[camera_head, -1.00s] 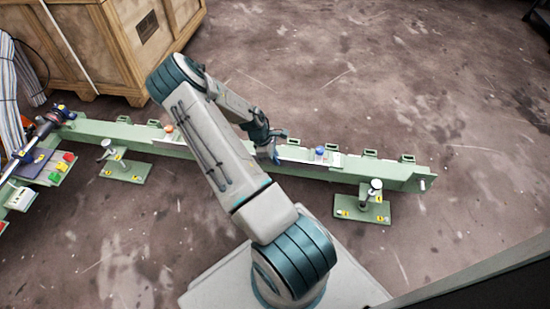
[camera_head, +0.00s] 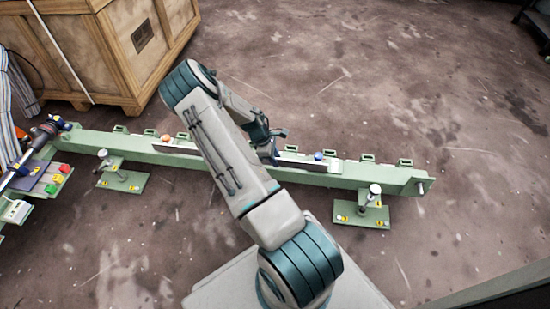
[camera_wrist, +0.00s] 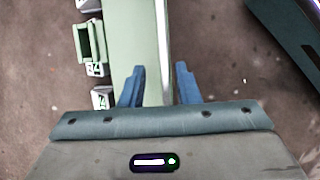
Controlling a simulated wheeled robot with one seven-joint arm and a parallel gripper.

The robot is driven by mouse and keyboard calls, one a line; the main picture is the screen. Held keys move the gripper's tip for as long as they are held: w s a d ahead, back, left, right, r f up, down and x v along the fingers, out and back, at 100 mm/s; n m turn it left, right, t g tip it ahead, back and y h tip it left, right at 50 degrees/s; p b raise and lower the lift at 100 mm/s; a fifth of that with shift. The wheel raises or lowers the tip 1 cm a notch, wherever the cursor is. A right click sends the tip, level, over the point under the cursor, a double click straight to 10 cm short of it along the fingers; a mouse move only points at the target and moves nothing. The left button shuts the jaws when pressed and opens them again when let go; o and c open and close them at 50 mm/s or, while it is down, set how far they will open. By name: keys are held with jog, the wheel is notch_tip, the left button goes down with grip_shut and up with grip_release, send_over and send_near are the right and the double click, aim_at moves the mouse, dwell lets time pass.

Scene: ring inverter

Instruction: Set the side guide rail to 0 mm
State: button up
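The side guide rail (camera_head: 295,158) looks like a thin pale strip along the long green beam (camera_head: 350,179). A blue knob (camera_head: 318,156) sits on it right of my gripper, and an orange knob (camera_head: 165,138) sits far to the left. My gripper (camera_head: 272,152) is over the middle of the beam, and my arm hides part of the beam and strip. In the wrist view my gripper (camera_wrist: 161,85) has its two blue fingers apart. The beam (camera_wrist: 133,35) and a pale strip (camera_wrist: 162,50) run between and beyond them. Contact cannot be told. No millimetre reading is legible.
Green brackets stand along the beam's far side, with small numbered labels (camera_wrist: 95,70). Support feet (camera_head: 362,214) stand on the near side. A wooden crate (camera_head: 120,50) is at the back left, and a coloured button panel (camera_head: 50,178) at the left.

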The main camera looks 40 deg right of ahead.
jog(key=p+v, duration=0.5)
jog(key=v, duration=0.9)
jog(key=shift+f, duration=0.1)
jog(key=s+a+r+m+t+y+p, duration=0.15)
jog(key=a+r+p, duration=0.4)
jog(key=r, duration=0.75)
jog(key=s+a+r+m+t+y+p, duration=0.15)
jog(key=a+r+p, duration=0.35)
jog(key=r, duration=0.8)
jog(key=s+a+r+m+p, duration=0.25)
jog(key=r+p, duration=0.45)
jog(key=r, duration=0.6)
jog(key=s+a+r+m+t+p, duration=0.1)
jog(key=s+a+r+p, duration=0.1)
jog(key=s+r+p, duration=0.3)
jog(key=s+a+r+m+t+p, duration=0.1)
jog(key=s+a+r+p, duration=0.2)
jog(key=r, duration=0.9)
jog(key=s+a+r+m+p, duration=0.1)
jog(key=s+a+r+p, duration=0.2)
jog(key=s+r+p, duration=0.3)
notch_tip(320, 180, up, 3)
jog(key=shift+s+a+f+m+t+p, duration=0.25)
jog(key=shift+s+m+t+p, duration=0.15)
jog(key=shift+s, duration=0.55)
